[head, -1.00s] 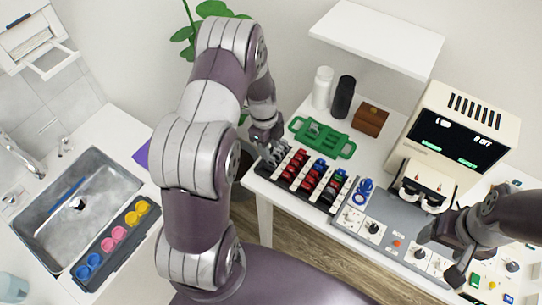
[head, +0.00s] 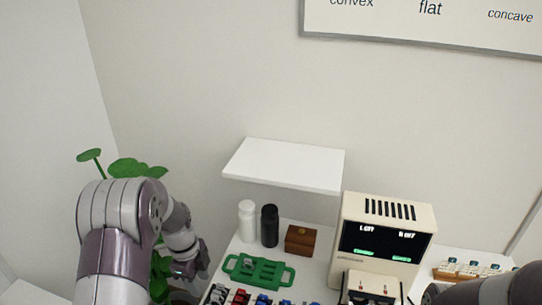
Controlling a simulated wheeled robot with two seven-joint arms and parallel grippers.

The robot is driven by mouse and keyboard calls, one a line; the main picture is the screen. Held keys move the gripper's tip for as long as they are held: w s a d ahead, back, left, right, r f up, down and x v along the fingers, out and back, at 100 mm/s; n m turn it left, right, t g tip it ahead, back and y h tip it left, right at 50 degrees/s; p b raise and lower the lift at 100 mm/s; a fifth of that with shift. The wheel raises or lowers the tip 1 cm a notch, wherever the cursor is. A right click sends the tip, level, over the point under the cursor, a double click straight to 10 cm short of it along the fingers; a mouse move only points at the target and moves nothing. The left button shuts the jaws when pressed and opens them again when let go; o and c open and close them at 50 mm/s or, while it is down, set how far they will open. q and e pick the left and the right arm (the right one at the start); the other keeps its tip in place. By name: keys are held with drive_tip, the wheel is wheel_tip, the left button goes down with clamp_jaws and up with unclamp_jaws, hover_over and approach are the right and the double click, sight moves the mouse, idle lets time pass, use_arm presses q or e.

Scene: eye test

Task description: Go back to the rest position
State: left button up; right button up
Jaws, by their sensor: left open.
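My left arm comes in from the lower left in the head view. Its gripper (head: 188,290) points down at the bottom edge, left of the rack of coloured pieces (head: 240,298), and is open; no object shows between its fingers. My right arm shows only in the bottom right corner. A dark part of the right gripper (head: 432,292) shows beside the cream machine, and its fingers are mostly cut off by the frame, so I cannot tell its state.
A green tray (head: 283,277), a white bottle (head: 247,222), a black bottle (head: 269,226) and a brown wooden box (head: 300,240) stand on the table. A white shelf (head: 285,165) hangs above them. The cream machine (head: 425,225) is at right. A plant (head: 130,168) stands behind my left arm.

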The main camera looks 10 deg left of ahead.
use_arm(q)
drive_tip(key=s+d+r+n, duration=0.3)
drive_tip(key=s+d+n, duration=0.2)
drive_tip(key=n, duration=0.4)
drive_tip(key=s+d+r+n+t+y, duration=0.1)
drive_tip(key=s+d+r+n, duration=0.3)
drive_tip(key=s+n, duration=0.4)
drive_tip(key=shift+s+d+r+n+t, duration=0.2)
drive_tip(key=shift+d+n+t, duration=0.15)
drive_tip(key=shift+n, duration=0.35)
